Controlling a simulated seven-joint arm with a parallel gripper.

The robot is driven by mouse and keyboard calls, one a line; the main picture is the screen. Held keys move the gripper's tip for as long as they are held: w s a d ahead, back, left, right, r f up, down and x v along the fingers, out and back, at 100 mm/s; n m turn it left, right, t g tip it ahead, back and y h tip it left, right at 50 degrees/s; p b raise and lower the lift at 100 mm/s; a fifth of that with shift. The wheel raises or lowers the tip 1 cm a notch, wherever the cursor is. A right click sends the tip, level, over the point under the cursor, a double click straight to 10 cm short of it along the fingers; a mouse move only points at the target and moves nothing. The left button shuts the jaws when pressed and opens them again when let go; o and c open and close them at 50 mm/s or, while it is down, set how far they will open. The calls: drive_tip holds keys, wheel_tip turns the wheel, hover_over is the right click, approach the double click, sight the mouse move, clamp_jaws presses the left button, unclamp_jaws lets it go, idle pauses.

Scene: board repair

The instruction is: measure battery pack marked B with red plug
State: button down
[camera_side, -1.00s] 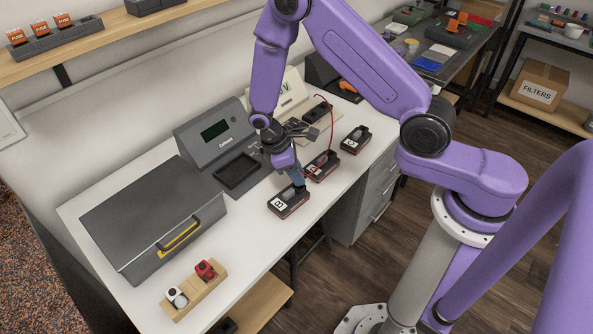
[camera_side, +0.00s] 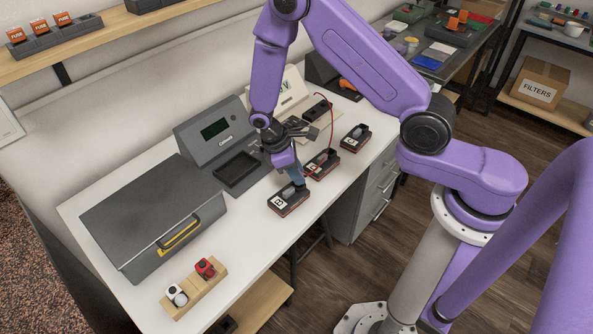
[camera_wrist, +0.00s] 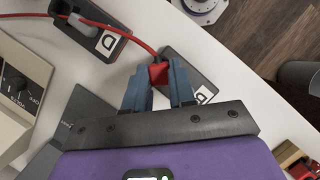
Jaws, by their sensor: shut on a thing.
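My gripper (camera_wrist: 158,82) is shut on the red plug (camera_wrist: 159,73), with a red cable (camera_wrist: 130,38) running from it to the left. It is over the nearest battery pack (camera_wrist: 190,66), a dark block with a white letter label. This pack (camera_side: 289,203) lies near the table's front edge in the side view, directly below my fingers (camera_side: 297,180). Its letter is too small or partly hidden to read surely. I cannot tell whether the plug touches or enters the pack. The meter (camera_side: 290,100) stands at the back, with its dial (camera_wrist: 15,85) in the wrist view.
A middle pack (camera_side: 322,166) and a far pack (camera_side: 355,138) lie behind the nearest one. A grey charger (camera_side: 213,140), a grey lidded box (camera_side: 150,215) and a wooden block (camera_side: 205,287) with red and white pieces are to the left.

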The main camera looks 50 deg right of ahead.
drive_tip(key=shift+f, duration=0.45)
idle(0.6)
drive_tip(key=c, duration=0.6)
unclamp_jaws()
drive_tip(key=shift+r, duration=1.55)
drive_tip(key=shift+r, duration=2.95)
